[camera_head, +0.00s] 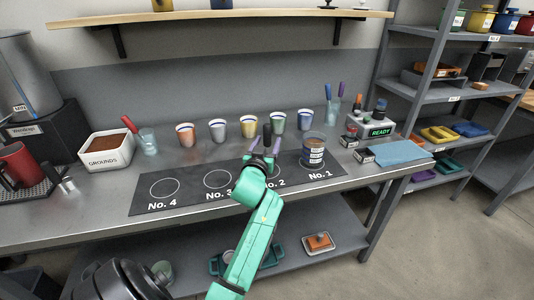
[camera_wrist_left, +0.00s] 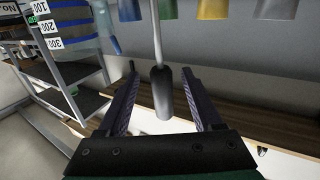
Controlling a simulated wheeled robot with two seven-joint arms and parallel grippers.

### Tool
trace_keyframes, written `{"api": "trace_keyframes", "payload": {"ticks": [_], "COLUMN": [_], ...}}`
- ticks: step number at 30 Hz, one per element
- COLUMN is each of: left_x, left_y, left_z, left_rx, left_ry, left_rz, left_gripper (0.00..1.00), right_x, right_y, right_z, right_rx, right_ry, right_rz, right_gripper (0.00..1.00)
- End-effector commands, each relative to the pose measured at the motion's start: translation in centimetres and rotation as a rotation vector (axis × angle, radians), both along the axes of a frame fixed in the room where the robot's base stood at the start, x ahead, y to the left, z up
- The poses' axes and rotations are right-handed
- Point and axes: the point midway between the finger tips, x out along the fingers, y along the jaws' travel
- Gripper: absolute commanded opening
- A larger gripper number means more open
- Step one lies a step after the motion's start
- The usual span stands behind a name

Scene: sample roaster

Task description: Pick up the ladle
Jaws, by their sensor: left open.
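The ladle shows in the left wrist view as a dark handle (camera_wrist_left: 162,95) with a thin metal shaft (camera_wrist_left: 156,35) running to the top edge; its bowl is out of frame. In the head view its dark handle (camera_head: 267,132) rises between the fingers of my left gripper (camera_head: 266,145). My left gripper is open, with one purple finger on each side of the handle in the left wrist view (camera_wrist_left: 160,75). A gap shows between the handle and both fingers. My right gripper is not in view.
A measuring beaker (camera_head: 313,150) stands just right of my left gripper on the numbered mat (camera_head: 145,206). A row of cups, one of them yellow (camera_head: 249,127), stands behind. A white grounds bin (camera_head: 105,150) is at left. A blue cloth (camera_head: 402,152) lies at right.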

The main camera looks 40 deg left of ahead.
Motion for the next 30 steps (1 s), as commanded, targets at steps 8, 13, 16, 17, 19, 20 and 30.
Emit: {"api": "trace_keyframes", "payload": {"ticks": [8,13,16,17,19,20,30], "left_x": [3.8,3.8,3.8,3.8,3.8,3.8,3.8], "left_y": [2.2,2.2,2.2,2.2,2.2,2.2,2.2], "left_z": [0.2,0.1,0.1,0.1,0.1,0.1,0.5], "left_rx": [0.000,0.000,0.000,0.000,0.000,0.000,0.000], "left_ry": [0.000,0.000,0.000,0.000,0.000,0.001,-0.001], "left_rz": [0.001,0.000,0.000,0.000,0.000,0.000,0.000], "left_gripper": [0.67,0.67,0.36,0.25,0.00,0.00,0.00], "right_x": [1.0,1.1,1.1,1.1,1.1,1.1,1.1], "right_y": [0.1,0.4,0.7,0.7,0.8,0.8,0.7], "right_z": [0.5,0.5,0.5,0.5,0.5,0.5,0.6], "right_rx": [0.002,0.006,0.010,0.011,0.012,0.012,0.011], "right_ry": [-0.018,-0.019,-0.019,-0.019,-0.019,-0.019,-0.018], "right_rz": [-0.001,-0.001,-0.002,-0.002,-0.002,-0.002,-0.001], "right_gripper": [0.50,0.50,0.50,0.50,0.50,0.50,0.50]}}
